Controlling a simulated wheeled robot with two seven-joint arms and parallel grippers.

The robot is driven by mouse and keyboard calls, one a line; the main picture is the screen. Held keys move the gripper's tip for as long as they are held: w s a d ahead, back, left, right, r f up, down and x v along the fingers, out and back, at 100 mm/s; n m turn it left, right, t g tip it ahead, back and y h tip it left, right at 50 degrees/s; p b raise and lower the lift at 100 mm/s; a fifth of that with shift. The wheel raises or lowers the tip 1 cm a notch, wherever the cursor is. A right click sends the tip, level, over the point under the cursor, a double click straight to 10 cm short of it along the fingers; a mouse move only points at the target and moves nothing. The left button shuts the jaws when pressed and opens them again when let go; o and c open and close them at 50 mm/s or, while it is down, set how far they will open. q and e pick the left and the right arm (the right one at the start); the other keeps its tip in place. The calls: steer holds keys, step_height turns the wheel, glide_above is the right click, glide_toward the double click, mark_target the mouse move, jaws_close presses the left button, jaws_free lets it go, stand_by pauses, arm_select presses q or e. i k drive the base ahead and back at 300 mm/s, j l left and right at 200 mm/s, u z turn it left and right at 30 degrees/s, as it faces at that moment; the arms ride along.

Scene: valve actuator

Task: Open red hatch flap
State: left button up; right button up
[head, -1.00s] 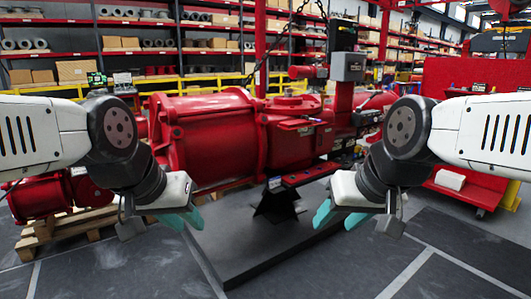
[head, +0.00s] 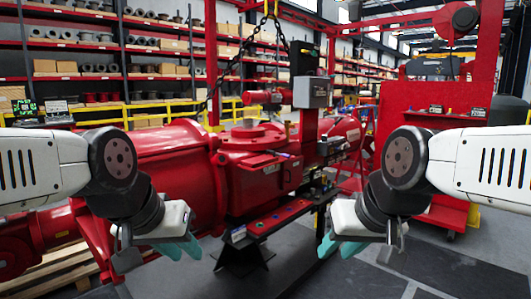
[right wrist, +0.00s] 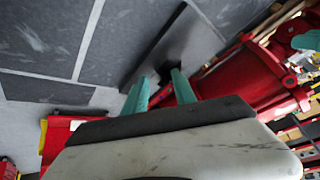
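The large red valve actuator (head: 180,160) fills the middle of the head view. A boxy red housing (head: 262,185) is on its right part, with a flat red lid-like plate (head: 262,162) at its upper front edge. This plate looks closed, but I cannot tell for certain that it is the hatch flap. My left gripper (head: 178,248) is open and empty, in front of the actuator's left part. My right gripper (head: 342,246) is open and empty, right of and below the housing. Its teal fingers stand apart in the right wrist view (right wrist: 158,90). Neither gripper touches the actuator.
A narrow bench (head: 285,213) with small coloured parts stands before the housing. A grey box (head: 311,92) is on a red post above. A chain (head: 280,40) hangs behind. A red cabinet (head: 432,110) stands at right. Grey floor (head: 300,275) is clear in front.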

mark_target(253, 161)
steer(key=i+l, duration=0.1)
steer(key=i, duration=0.75)
steer(key=i+l, duration=0.1)
steer(key=i, duration=0.75)
steer(key=i+l, duration=0.1)
steer(key=i, duration=0.75)
